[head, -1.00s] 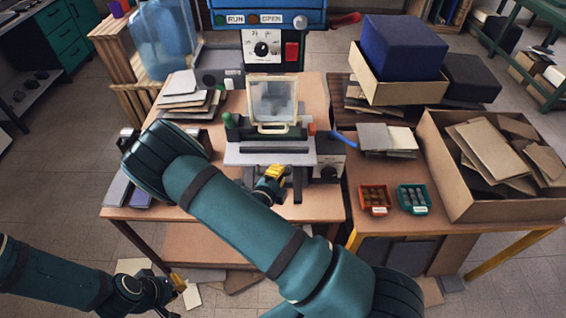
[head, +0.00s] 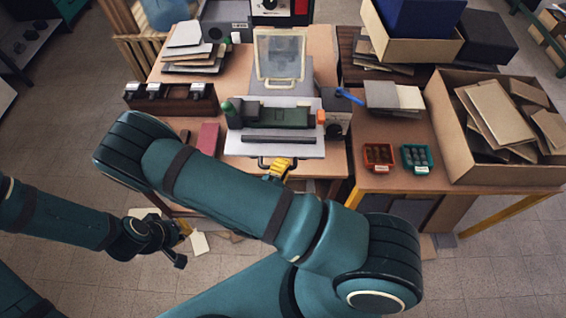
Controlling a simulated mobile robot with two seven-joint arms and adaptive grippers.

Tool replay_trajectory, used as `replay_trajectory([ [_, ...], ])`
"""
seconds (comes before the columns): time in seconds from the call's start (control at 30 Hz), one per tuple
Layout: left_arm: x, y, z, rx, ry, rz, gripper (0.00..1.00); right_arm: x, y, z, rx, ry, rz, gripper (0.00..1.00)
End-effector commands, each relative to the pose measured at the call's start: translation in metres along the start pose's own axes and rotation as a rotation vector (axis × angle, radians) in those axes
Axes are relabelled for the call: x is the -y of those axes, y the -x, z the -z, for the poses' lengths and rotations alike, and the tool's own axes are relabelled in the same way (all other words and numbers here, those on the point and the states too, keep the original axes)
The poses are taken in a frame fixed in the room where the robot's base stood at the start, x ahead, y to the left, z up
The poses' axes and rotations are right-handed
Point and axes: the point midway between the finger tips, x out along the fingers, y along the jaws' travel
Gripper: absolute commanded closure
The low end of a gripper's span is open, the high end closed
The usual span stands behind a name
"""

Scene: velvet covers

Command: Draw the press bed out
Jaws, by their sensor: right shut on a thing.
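The press bed (head: 236,146) is a pale plate in front of the press on the wooden table. It carries a dark green block (head: 277,117) and a dark bar (head: 278,139), and stands out in front of the clear guard (head: 281,57). A dark handle (head: 263,163) is at its front edge. My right gripper (head: 279,167), with yellow fingers, is shut on the handle; my arm and the fingers hide part of the grip. My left gripper (head: 184,228) hangs low at the left, apart from the table; its fingers are too small to read.
An orange knob (head: 321,117) and a green knob (head: 227,107) flank the block. A dark rack (head: 172,104) and a red box (head: 208,138) are left of the bed. At right are red (head: 379,157) and green (head: 417,158) trays and a cardboard box (head: 500,172).

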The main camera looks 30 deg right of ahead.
Motion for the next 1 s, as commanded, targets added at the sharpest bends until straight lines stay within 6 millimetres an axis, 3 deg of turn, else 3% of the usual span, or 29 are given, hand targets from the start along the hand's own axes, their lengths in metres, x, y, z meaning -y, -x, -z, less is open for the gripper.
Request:
replay_trajectory([
  [0.17, 0.0, 0.0, 0.0, 0.0, 0.0, 0.0, 1.0, -0.003, 0.001, 0.002, -0.004, 0.004, -0.008, 1.0],
  [0.2, 0.0, 0.0, 0.0, 0.0, 0.0, 0.0, 1.0, -0.003, 0.001, 0.002, -0.004, 0.004, -0.009, 0.85],
  [0.3, 0.0, 0.0, 0.0, 0.0, 0.0, 0.0, 1.0, -0.002, 0.001, 0.002, -0.003, 0.004, -0.008, 0.57],
  [0.67, 0.0, 0.0, 0.0, 0.0, 0.001, 0.0, 1.0, -0.002, 0.005, 0.0, 0.0, 0.002, -0.006, 0.57],
  [1.0, 0.0, 0.0, 0.0, 0.0, 0.0, 0.0, 1.0, -0.002, 0.055, 0.0, 0.002, 0.002, -0.007, 0.57],
])
